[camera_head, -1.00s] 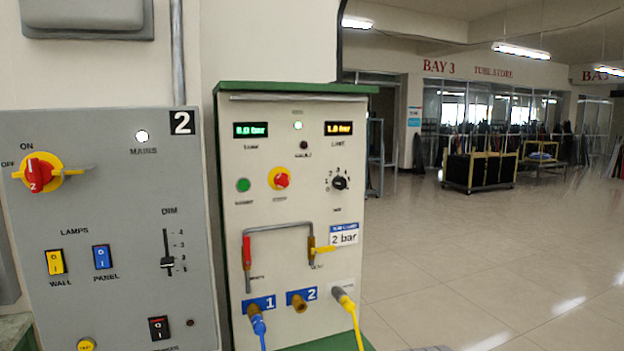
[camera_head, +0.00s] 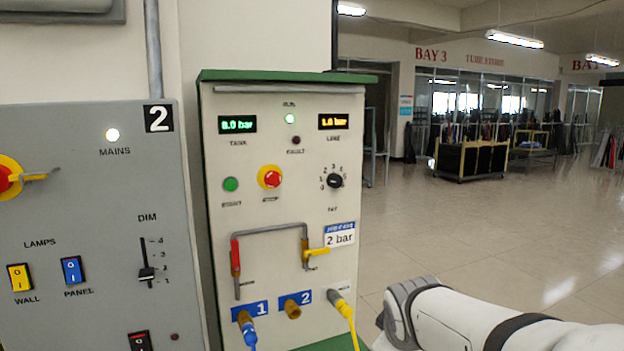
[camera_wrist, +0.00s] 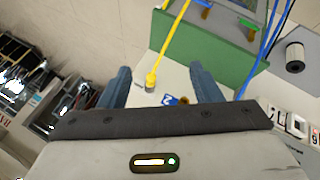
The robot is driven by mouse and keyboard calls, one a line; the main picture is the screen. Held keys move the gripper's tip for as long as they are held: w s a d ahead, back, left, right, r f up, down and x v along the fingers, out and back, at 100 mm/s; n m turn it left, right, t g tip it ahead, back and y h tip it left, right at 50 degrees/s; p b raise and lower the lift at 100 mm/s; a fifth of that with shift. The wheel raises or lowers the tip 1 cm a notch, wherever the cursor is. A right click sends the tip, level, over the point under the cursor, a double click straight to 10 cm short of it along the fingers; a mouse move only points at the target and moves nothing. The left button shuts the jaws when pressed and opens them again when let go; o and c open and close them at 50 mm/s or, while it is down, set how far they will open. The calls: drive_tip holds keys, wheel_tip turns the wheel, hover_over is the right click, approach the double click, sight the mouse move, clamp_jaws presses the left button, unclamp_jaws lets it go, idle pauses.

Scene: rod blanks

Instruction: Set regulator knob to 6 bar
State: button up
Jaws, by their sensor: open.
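The regulator knob (camera_head: 334,181) is a small black dial ringed by numbers on the upper right of the cream panel (camera_head: 215,210). Its exact pointer setting is too small to read. Above it an amber LINE display (camera_head: 333,121) seems to read 1.0 bar. A card (camera_head: 340,239) below the knob says 2 bar. My gripper (camera_wrist: 162,84) shows in the wrist view with its two blue-grey fingers apart and nothing between them. A yellow plug and a blue tag show beyond the fingers. The knob does not show in the wrist view.
A red button on yellow (camera_head: 269,177) and a green button (camera_head: 231,184) sit left of the knob. Yellow (camera_head: 345,309) and blue (camera_head: 247,328) hoses hang from the panel bottom. The grey switch panel (camera_head: 90,200) stands left. Open floor (camera_head: 480,230) lies right.

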drive_tip(key=w+d+r+n+t+p, duration=0.1)
drive_tip(key=w+r+n+t, duration=0.2)
drive_tip(key=w+r+n, duration=0.4)
drive_tip(key=w+d+r+n+t+p, duration=0.1)
drive_tip(key=w+d+r+n+t, duration=0.3)
drive_tip(key=w, duration=0.6)
drive_tip(key=n+t+y+p, duration=0.3)
drive_tip(key=n+y, duration=0.6)
drive_tip(key=n, duration=1.4)
approach(337, 181)
drive_tip(key=w, duration=0.1)
drive_tip(key=shift+h, duration=0.4)
drive_tip(key=x, duration=0.2)
drive_tip(key=p+x, duration=0.1)
drive_tip(key=x, duration=0.2)
drive_tip(key=p+x, duration=0.1)
drive_tip(key=x, duration=0.1)
drive_tip(key=shift+w+a+r, duration=0.15)
drive_tip(key=shift+a+r, duration=0.05)
drive_tip(key=shift+a, duration=0.25)
